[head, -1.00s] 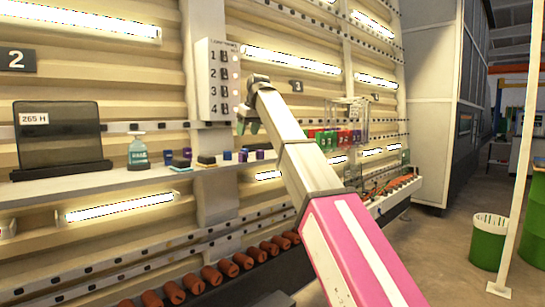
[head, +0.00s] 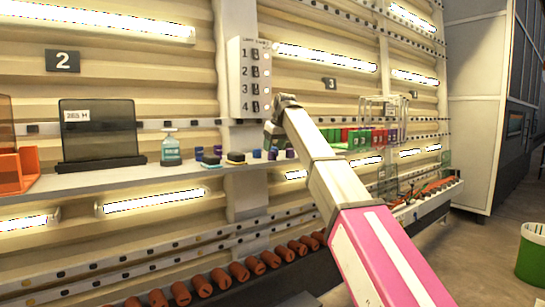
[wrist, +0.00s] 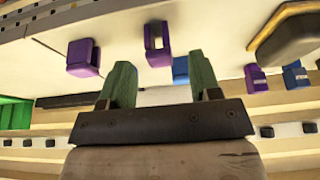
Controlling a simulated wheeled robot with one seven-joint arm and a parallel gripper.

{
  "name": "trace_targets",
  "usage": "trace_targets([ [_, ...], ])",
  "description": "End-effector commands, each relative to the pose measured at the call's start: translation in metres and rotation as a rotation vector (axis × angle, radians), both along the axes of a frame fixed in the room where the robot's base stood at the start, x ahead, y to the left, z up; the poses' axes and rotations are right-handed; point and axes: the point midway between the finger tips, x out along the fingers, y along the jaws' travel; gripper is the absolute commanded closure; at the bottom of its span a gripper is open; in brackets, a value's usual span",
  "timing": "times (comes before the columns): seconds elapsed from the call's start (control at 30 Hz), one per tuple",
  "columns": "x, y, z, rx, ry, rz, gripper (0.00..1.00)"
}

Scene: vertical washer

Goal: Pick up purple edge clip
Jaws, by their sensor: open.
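Several small purple edge clips lie on the pale shelf. In the wrist view one purple clip (wrist: 157,43) with a light opening sits just beyond the space between my fingers. Another purple clip (wrist: 83,57) is to its left, and a third (wrist: 255,78) is to the right. My gripper (wrist: 162,82) has two green fingers spread apart with nothing between them touching. In the head view my gripper (head: 273,132) hangs above the shelf (head: 100,181), near small purple and blue clips (head: 272,154). Its fingertips are small there.
Blue clips (wrist: 180,70) lie near the purple ones. A dark yellow-edged sponge-like block (wrist: 290,35) is at the right of the wrist view. A spray bottle (head: 171,150) and a dark panel (head: 98,133) stand left on the shelf. A switch panel (head: 250,80) rises behind.

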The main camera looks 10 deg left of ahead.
Motion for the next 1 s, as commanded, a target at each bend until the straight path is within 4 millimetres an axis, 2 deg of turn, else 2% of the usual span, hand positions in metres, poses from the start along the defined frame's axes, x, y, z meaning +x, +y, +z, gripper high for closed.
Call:
trace_targets([
  [0.1,0.005,0.006,-0.018,-0.001,0.002,0.000,0.43],
  [0.2,0.008,0.009,-0.027,-0.001,0.001,0.000,0.43],
  [0.43,0.009,0.009,-0.029,0.000,0.000,0.000,0.43],
  [0.47,0.009,0.009,-0.029,0.000,0.000,0.000,0.46],
  [0.6,0.009,0.009,-0.029,0.000,0.000,0.000,0.91],
  [0.63,0.009,0.009,-0.029,0.000,0.000,0.000,0.95],
  [1.0,0.009,0.009,-0.026,0.000,0.000,0.000,0.95],
])
